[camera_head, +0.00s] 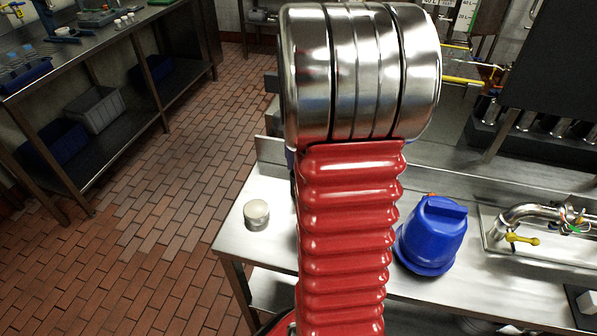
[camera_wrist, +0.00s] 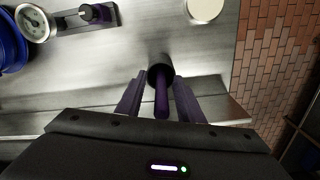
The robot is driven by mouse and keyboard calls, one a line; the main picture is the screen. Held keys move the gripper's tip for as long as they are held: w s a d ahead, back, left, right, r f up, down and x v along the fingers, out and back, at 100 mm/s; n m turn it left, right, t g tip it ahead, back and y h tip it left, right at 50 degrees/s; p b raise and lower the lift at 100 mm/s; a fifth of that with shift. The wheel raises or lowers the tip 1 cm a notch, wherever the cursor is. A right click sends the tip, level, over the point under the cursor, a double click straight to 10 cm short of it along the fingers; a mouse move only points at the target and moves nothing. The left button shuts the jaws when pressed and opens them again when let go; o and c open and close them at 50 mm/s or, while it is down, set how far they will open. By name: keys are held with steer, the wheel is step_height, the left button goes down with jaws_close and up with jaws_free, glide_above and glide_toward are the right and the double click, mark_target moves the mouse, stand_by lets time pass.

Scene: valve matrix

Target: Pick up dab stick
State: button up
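The dab stick (camera_wrist: 161,100) shows in the wrist view as a dark purple shaft with a round dark cup-like end, over the steel bench top. My gripper (camera_wrist: 158,88) has its two dark fingers spread to the left and right of the shaft. Gaps show between the shaft and both fingers, so the gripper looks open around it and not closed on it. In the head view my red and steel arm hides the gripper and the stick.
A round pale-topped tin (camera_head: 256,214) stands at the bench's left end; its top shows in the wrist view (camera_wrist: 204,9). A blue housing (camera_head: 433,236), a gauge (camera_wrist: 33,23) and a black knob (camera_wrist: 90,13) are nearby. A steel pipe (camera_head: 530,214) lies right.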

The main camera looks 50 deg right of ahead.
steer(key=shift+c, duration=0.6)
jaws_close()
steer(key=shift+r, duration=0.1)
step_height(320, 180, up, 10)
steer(key=shift+f, duration=0.1)
stand_by(0.3)
stand_by(0.5)
